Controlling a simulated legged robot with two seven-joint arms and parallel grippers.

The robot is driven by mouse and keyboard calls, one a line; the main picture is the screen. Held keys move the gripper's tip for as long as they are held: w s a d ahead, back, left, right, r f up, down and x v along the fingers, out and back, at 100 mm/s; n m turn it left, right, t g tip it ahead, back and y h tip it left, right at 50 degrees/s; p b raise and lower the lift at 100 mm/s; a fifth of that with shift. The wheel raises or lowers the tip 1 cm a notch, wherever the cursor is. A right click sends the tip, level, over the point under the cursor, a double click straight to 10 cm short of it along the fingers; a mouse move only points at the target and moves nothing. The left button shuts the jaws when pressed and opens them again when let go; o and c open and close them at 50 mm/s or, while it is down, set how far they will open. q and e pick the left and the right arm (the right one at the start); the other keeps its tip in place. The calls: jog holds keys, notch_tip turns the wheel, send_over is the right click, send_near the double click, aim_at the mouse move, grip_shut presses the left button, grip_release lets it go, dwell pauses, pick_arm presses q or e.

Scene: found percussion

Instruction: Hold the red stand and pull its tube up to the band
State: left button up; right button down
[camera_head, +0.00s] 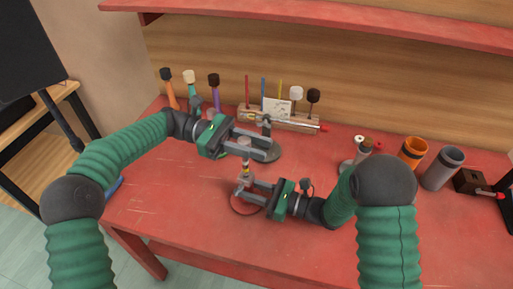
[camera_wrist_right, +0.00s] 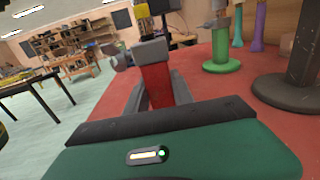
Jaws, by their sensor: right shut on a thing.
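The red stand (camera_head: 243,209) is upright on the red table, with its round base low in the middle of the head view. My right gripper (camera_head: 246,188) is shut on its post; the red post (camera_wrist_right: 155,86) shows between the fingers in the right wrist view. A pale tube (camera_head: 245,164) rises from the post, with a small yellow mark near the grip.
A rack (camera_head: 290,122) with thin coloured rods stands behind, beside several capped coloured stands at the back left. An orange cup (camera_head: 411,152), a grey cup (camera_head: 442,168) and a dark box (camera_head: 470,182) stand at the right. The table's front left is clear.

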pick_arm(q)
jog(key=o, duration=0.4)
jog(key=v, duration=1.2)
jog(key=shift+a+f, duration=0.1)
pick_arm(e)
jog(key=c, duration=1)
grip_release()
